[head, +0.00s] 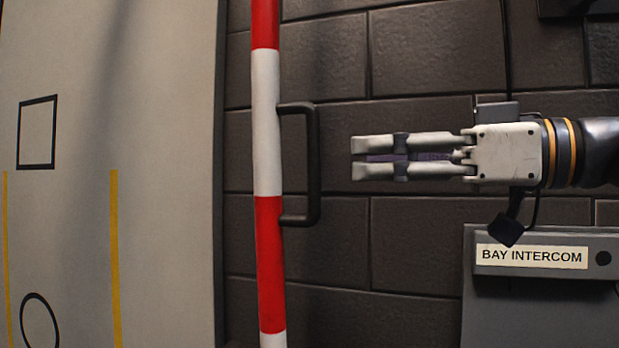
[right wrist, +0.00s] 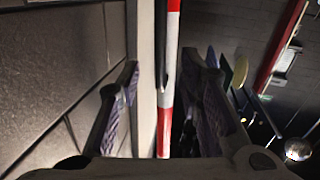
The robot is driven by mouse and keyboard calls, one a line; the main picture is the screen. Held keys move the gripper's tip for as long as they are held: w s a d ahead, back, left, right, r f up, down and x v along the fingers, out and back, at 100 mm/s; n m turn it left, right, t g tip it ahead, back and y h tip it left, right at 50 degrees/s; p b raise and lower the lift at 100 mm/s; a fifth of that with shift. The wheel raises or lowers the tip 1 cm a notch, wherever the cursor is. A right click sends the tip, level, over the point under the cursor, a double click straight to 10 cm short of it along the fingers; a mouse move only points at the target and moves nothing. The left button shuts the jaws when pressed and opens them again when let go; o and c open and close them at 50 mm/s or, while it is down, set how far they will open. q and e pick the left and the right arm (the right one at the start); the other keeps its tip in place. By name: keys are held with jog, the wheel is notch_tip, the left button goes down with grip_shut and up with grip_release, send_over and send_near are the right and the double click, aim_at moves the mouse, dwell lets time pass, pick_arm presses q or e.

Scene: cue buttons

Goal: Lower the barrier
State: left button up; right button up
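The barrier is a red and white striped pole (head: 266,120) standing upright in the head view. A dark handle (head: 314,165) is fixed to its right side. My right gripper (head: 356,158) points left at the handle, at about its mid-height, with a small gap between fingertips and handle. Its fingers are apart with nothing held between them. In the right wrist view the pole (right wrist: 165,130) shows ahead between the open fingers (right wrist: 165,75), and a dark upright bar in front of it looks like the handle. My left gripper is not in view.
A grey intercom box (head: 570,300) labelled BAY INTERCOM is on the dark block wall (head: 430,50) below my right wrist. A pale panel (head: 160,200) with yellow lines and black outlines stands left of the pole.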

send_over(312, 213)
jog(key=shift+w+f, duration=0.1)
jog(key=shift+w, duration=0.05)
grip_shut()
